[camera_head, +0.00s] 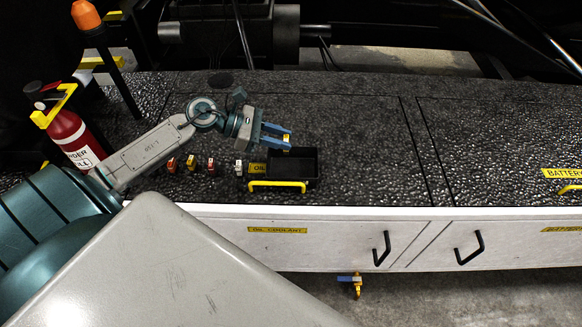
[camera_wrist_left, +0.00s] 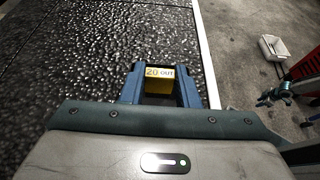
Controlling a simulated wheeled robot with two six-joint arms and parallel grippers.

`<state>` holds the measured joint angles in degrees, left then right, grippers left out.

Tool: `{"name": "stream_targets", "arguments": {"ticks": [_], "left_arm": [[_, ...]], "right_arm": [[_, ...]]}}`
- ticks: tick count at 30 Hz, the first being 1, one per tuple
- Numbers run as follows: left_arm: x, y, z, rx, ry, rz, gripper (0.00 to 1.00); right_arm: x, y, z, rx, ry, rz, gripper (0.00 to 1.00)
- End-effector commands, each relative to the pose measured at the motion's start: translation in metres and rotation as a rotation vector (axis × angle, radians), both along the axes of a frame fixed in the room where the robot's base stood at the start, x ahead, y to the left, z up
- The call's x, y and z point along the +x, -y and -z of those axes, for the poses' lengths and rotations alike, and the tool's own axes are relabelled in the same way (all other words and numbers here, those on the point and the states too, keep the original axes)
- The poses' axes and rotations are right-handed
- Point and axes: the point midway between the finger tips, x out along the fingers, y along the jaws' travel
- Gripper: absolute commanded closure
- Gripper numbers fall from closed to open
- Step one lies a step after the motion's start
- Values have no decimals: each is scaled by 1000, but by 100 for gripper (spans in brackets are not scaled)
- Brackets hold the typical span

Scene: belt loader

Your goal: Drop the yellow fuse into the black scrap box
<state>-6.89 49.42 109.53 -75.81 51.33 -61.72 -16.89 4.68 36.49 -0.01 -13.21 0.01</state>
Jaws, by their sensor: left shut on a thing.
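The yellow fuse (camera_wrist_left: 158,80), with "20 OUT" on it, sits between the blue fingers of my left gripper (camera_wrist_left: 160,88) in the left wrist view. In the head view my left gripper (camera_head: 279,136) is above the back edge of the black scrap box (camera_head: 316,166), and a small bit of yellow shows at its tips. The box is open-topped, with a yellow bar handle (camera_head: 277,185) at its front. It is not seen in the left wrist view. My right gripper is not in view.
Several small fuses, including a red one (camera_head: 211,167) and a white one (camera_head: 239,168), stand left of the box on the dark textured deck (camera_head: 365,150). A red extinguisher (camera_head: 72,135) stands further left.

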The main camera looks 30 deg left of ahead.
Motion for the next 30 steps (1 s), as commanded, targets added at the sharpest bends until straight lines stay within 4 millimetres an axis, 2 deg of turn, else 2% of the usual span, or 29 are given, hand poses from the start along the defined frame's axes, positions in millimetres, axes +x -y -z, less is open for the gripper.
{"name": "stream_targets", "arguments": {"ticks": [3,8,9,12,23,30], "left_arm": [[0,0,3,0,0,0,93],[0,0,2,0,0,0,93],[0,0,2,0,0,0,66],[0,0,2,0,0,0,47],[-1,-2,2,2,-1,0,47],[-10,-16,-2,6,-2,0,47]], "right_arm": [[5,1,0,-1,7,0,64],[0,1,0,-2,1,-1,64],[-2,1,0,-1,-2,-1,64],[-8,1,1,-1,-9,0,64],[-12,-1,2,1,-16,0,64],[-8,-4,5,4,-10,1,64]]}}
